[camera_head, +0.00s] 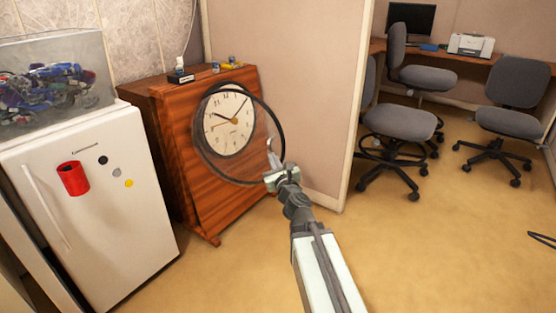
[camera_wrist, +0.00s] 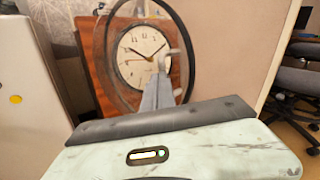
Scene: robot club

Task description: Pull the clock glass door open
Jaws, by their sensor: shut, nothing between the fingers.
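The clock face (camera_head: 233,124) is round and pale with dark numerals and hands, set in the front of a wooden clock case. Its round glass door (camera_head: 284,142) has a dark rim and stands ajar, swung out from the face toward my gripper. The rim also shows in the wrist view (camera_wrist: 193,72), off-centre from the clock face (camera_wrist: 139,55). My gripper (camera_head: 271,147) is shut and empty, at the door's lower right, just inside the rim's outline. In the wrist view its fingers (camera_wrist: 163,74) overlap the door opening. I cannot tell whether they touch the rim or glass.
A white fridge (camera_head: 100,220) with a red cup-like holder (camera_head: 73,178) stands left of the clock case (camera_head: 185,135). A beige partition (camera_head: 300,80) stands close on the right. Small items lie on the case top. Office chairs (camera_head: 400,122) are farther right. The floor in front is clear.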

